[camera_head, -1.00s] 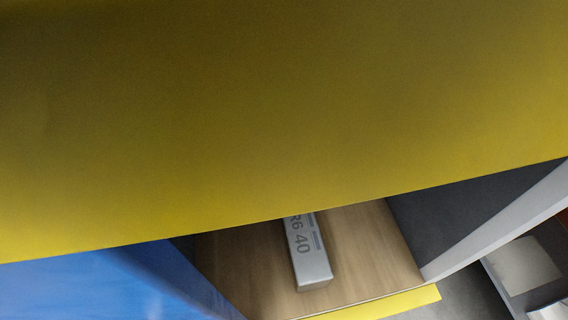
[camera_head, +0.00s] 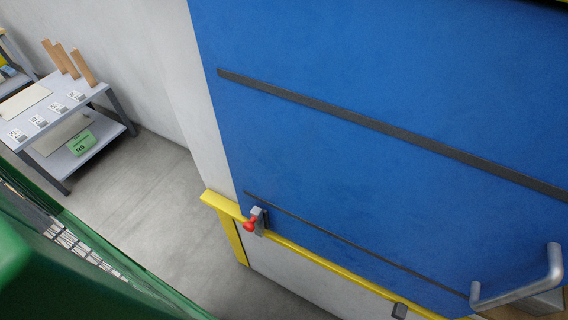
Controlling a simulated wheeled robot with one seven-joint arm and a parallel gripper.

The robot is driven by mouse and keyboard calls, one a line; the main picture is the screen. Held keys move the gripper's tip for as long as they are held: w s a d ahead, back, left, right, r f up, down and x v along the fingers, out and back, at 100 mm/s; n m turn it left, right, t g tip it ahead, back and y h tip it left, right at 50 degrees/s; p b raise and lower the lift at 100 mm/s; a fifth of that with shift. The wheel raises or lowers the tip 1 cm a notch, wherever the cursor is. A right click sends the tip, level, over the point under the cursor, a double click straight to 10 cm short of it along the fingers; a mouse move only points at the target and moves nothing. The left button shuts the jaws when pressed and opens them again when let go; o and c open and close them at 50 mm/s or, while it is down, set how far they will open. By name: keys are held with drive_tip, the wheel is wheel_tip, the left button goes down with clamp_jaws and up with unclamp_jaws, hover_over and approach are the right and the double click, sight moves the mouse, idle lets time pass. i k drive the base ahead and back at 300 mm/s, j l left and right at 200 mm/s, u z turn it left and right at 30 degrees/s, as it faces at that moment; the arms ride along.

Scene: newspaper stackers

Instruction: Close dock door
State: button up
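A large blue panel (camera_head: 380,90), which looks like the dock door, fills the right half of the view. Two dark strips run slantwise across it. I cannot tell how far the door is open. My gripper is not in view.
A grey shelf table (camera_head: 92,92) with upright wooden blocks, white cards and a green box (camera_head: 81,143) stands at the left. A green-edged structure (camera_head: 85,245) is close at the lower left. Bare grey floor (camera_head: 165,215) lies between them and the door.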

sight(418, 148)
drive_tip(key=u, duration=0.2)
drive_tip(key=k, duration=0.5)
drive_tip(key=k+u, duration=0.15)
drive_tip(key=u, duration=1.2)
drive_tip(key=l+u, duration=0.35)
drive_tip(key=l, duration=0.75)
